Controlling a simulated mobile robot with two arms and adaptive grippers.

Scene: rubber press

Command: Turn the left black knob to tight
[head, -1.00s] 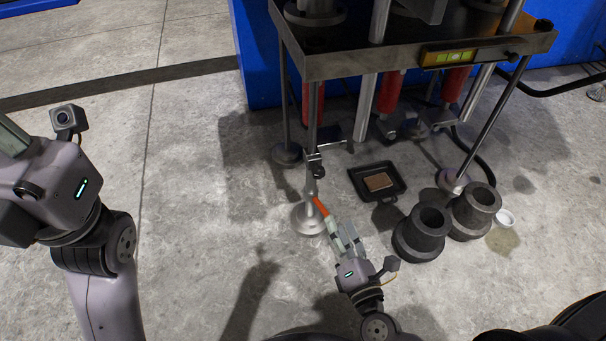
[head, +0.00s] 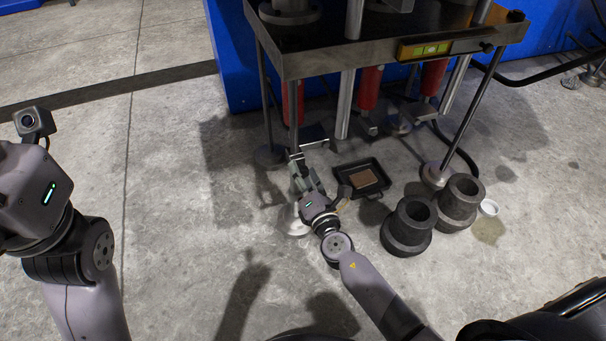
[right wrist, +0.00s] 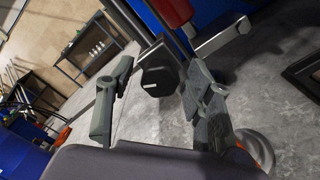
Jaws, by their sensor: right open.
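The black knob (right wrist: 157,78) shows close up in the right wrist view, between the two spread fingers of my right gripper (right wrist: 160,88). A pale mark is on its face. The fingers stand on either side of it, and I cannot tell whether they touch it. In the head view my right gripper (head: 305,184) is at the press's left front leg, and the knob is mostly hidden there. My right gripper is open. Of my left arm, the wrist housing (head: 38,195) shows at the left edge; its fingertips are out of frame.
The press table (head: 375,50) stands above the knob, with red cylinders (head: 370,88) under it. A black tray (head: 345,178) holding a brown block (head: 364,177) lies right of my right gripper. Two dark flanged cylinders (head: 407,228) (head: 460,203) stand farther right. The floor at left is clear.

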